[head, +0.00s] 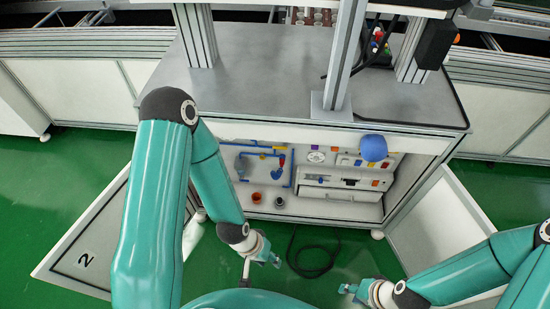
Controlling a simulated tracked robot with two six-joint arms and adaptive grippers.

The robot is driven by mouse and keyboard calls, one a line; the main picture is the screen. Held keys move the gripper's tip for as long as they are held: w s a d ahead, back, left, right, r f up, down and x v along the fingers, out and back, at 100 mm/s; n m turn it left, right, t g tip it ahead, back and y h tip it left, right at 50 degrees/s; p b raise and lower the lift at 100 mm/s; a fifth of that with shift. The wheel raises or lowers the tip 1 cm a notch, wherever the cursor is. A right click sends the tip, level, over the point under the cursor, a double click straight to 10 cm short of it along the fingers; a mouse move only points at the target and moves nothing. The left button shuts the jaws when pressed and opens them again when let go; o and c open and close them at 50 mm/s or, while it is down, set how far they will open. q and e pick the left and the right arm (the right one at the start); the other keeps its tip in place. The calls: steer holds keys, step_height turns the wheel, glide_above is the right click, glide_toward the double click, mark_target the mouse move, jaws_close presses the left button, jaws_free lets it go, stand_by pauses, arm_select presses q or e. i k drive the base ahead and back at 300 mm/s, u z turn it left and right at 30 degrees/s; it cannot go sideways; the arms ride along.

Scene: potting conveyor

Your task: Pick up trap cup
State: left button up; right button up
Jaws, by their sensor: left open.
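I cannot tell for sure which thing is the trap cup. A small orange-red cup (256,198) and a small dark grey cup (279,201) stand on the floor of the open cabinet (340,209). My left gripper (275,261) is open and empty, in front of and below the cabinet, apart from both cups. My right gripper (346,288) is further right and nearer, over the green floor. It is too small to tell whether its fingers are apart.
Blue pipes (291,169) and small fittings line the cabinet's back. Open doors stand at left (90,245) and right (445,225). A black cable (312,272) lies on the floor. A blue ball-like thing (373,147) is at the worktop's front edge.

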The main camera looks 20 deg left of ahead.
mark_target(256, 197)
steer(key=z, duration=1.1)
steer(key=i, duration=0.15)
steer(key=u, duration=2.6)
steer(key=i, duration=0.15)
steer(key=u, duration=1.15)
steer(key=k, duration=0.5)
steer(key=z, duration=0.6)
steer(key=i, duration=0.4)
steer(key=u, duration=0.15)
